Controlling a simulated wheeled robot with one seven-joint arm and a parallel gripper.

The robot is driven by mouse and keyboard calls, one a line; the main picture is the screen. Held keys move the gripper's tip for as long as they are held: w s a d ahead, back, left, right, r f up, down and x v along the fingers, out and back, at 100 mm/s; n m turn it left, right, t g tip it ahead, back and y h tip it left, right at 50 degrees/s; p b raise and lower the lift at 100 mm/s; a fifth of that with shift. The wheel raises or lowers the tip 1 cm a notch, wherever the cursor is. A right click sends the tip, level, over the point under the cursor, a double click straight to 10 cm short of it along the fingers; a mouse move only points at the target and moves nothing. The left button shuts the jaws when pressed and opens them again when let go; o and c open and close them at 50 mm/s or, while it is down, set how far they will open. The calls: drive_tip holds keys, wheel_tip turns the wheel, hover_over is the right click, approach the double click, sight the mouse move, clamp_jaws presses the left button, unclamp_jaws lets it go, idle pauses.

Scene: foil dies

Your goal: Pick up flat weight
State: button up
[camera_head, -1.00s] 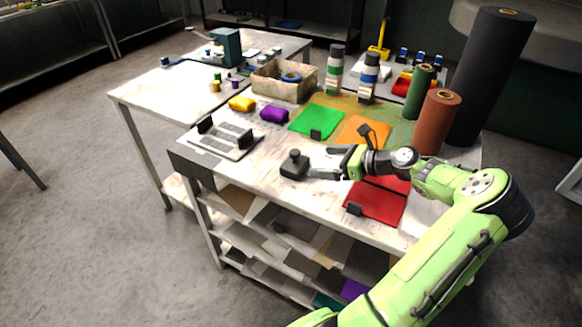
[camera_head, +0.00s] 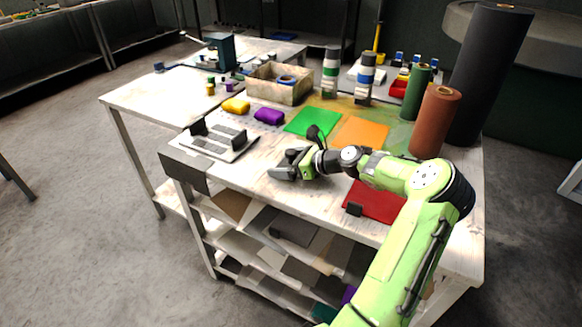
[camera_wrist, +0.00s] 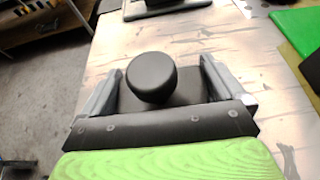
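The flat weight (camera_wrist: 151,78) is a dark block with a round knob on top. In the wrist view it stands between my gripper's two grey fingers (camera_wrist: 163,68), one on each side of its base. The fingers are wide apart; a firm grip on the base does not show. In the head view my gripper (camera_head: 287,168) is low over the worktable (camera_head: 262,182), near its front edge, and mostly hides the weight. The weight appears to rest on the table.
A grey plate with black blocks (camera_head: 218,143) lies to the left. Yellow (camera_head: 236,106) and purple (camera_head: 269,117) bundles lie behind it. Green (camera_head: 312,122), orange (camera_head: 362,131) and red (camera_head: 375,203) sheets lie behind and to the right. Tall rolls (camera_head: 437,120) stand at the right.

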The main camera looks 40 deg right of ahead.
sight(285, 161)
drive_tip(key=c, duration=1.4)
wheel_tip(285, 161, up, 10)
drive_tip(key=p, duration=0.4)
drive_tip(key=shift+r, duration=0.15)
drive_tip(key=shift+c, duration=0.2)
drive_tip(key=shift+d, duration=0.1)
